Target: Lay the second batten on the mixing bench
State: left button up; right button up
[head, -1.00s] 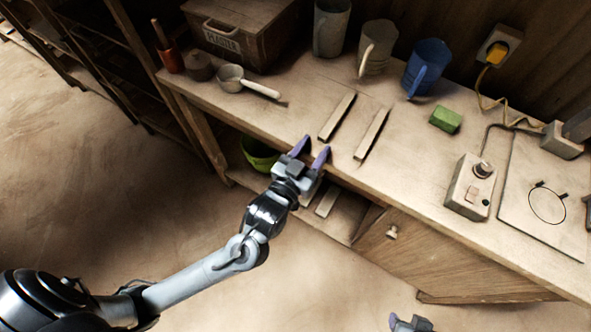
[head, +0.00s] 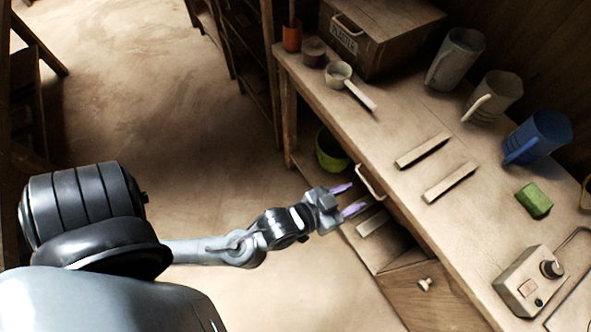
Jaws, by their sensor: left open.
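Two pale wooden battens lie apart and roughly parallel on top of the mixing bench (head: 400,120), the first batten (head: 423,151) farther left and the second batten (head: 449,182) nearer the green block. My left gripper (head: 352,198) is open and empty. It is in front of the bench's front edge, by the drawer handle, clear of both battens. My right gripper is not in view.
Another pale wooden piece (head: 373,222) shows on the shelf under the bench, near a green bowl (head: 332,151). A drawer handle (head: 370,183) juts from the front. Jugs (head: 539,137), a green block (head: 534,200), a scoop (head: 340,76) and a control box (head: 532,282) stand on top.

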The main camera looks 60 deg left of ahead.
pick_arm(q)
jog(key=s+a+f+g, duration=0.3)
jog(key=s+f+g, duration=0.1)
jog(key=s+g, duration=0.1)
jog(key=s+a+f+m+g+y, duration=0.1)
jog(key=s+a+f+g, duration=0.2)
jog(key=s+g, duration=0.3)
jog(key=shift+s+f, duration=0.7)
jog(key=shift+s, duration=0.1)
